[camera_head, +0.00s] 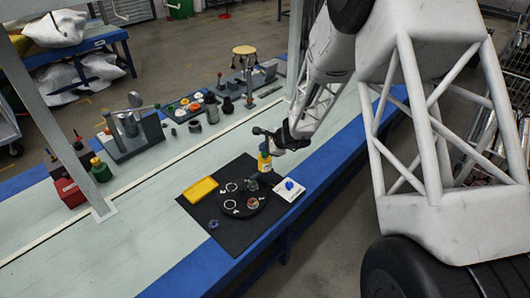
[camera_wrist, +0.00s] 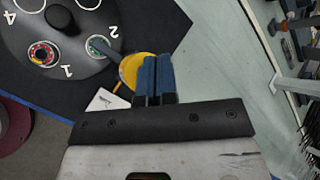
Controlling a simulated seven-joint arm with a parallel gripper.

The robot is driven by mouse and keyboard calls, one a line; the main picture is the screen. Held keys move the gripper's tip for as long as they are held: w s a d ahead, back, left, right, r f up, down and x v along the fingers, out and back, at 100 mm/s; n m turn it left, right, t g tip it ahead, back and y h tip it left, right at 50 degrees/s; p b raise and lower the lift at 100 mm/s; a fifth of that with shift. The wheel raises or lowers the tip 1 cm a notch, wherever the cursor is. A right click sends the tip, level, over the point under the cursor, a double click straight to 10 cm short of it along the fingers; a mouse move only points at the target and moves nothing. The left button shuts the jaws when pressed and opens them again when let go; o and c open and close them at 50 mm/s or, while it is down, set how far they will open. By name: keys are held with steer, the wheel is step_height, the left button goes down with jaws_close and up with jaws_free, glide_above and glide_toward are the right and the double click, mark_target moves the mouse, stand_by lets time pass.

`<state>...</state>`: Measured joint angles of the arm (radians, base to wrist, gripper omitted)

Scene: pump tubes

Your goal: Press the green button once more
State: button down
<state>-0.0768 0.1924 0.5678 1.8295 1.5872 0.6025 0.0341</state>
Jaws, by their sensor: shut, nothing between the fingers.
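I cannot make out a green button in either view. A small white box (camera_head: 289,189) with a blue top piece (camera_head: 289,184) stands at the right edge of the black mat. In the wrist view a white corner (camera_wrist: 105,100) shows, partly hidden by my gripper. My gripper (camera_wrist: 156,62) is shut and empty, its two blue fingers side by side. In the head view my gripper (camera_head: 262,132) is just above a yellow upright object (camera_head: 264,164). In the wrist view a round yellow part (camera_wrist: 135,70) lies beside and partly behind the fingers; contact cannot be told.
The black mat (camera_head: 200,222) holds a round numbered black plate (camera_head: 238,212) with small rings, and a yellow tray (camera_head: 200,189). Several tools and fixtures line the far side of the table. The pale tabletop (camera_head: 120,235) left of the mat is clear.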

steer(key=shift+f, duration=0.55)
stand_by(0.9)
steer(key=shift+r, duration=0.7)
steer(key=shift+r, duration=2.9)
